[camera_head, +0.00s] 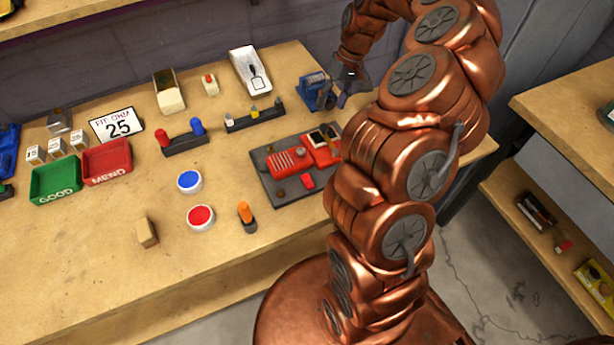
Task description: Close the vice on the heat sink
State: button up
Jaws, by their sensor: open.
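A small blue vice (312,95) stands at the far right part of the workbench. My gripper (347,88) is just to the right of the vice, with its dark fingers low near the vice's right end. It is open. I cannot tell whether it touches the vice. I cannot make out a heat sink between the vice jaws at this size, nor how wide the jaws are apart.
A grey board with red parts (264,170) lies in front of the vice, partly behind my arm. A dark rack (240,124) and a white tray (236,58) stand left of the vice. Green (42,187) and red (95,171) bins are far left.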

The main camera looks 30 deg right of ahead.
jog(key=shift+a+h, duration=0.2)
jog(key=shift+h, duration=0.9)
jog(key=shift+d+r+b, duration=0.2)
jog(key=shift+r+b, duration=0.15)
jog(key=shift+r, duration=1.65)
jog(key=shift+d+r+b, duration=0.2)
jog(key=shift+r+b, duration=0.1)
jog(key=shift+r, duration=1.7)
jog(key=s+a+r+n+b, duration=0.1)
jog(key=s+a, duration=0.3)
jog(key=a, duration=0.4)
jog(key=s+a+r+n+b, duration=0.1)
jog(key=s+a+r, duration=0.1)
jog(key=s+a, duration=0.4)
jog(key=s+a+f+g+b, duration=0.1)
jog(key=s+a+f, duration=0.1)
jog(key=s, duration=0.4)
jog(key=s+a+f+h, duration=0.1)
jog(key=s+a+f, duration=0.1)
jog(key=s+a, duration=0.3)
jog(key=shift+s+g+b, duration=0.35)
jog(key=shift+s+g, duration=0.05)
jog(key=shift+s, duration=0.45)
jog(key=shift+a, duration=0.1)
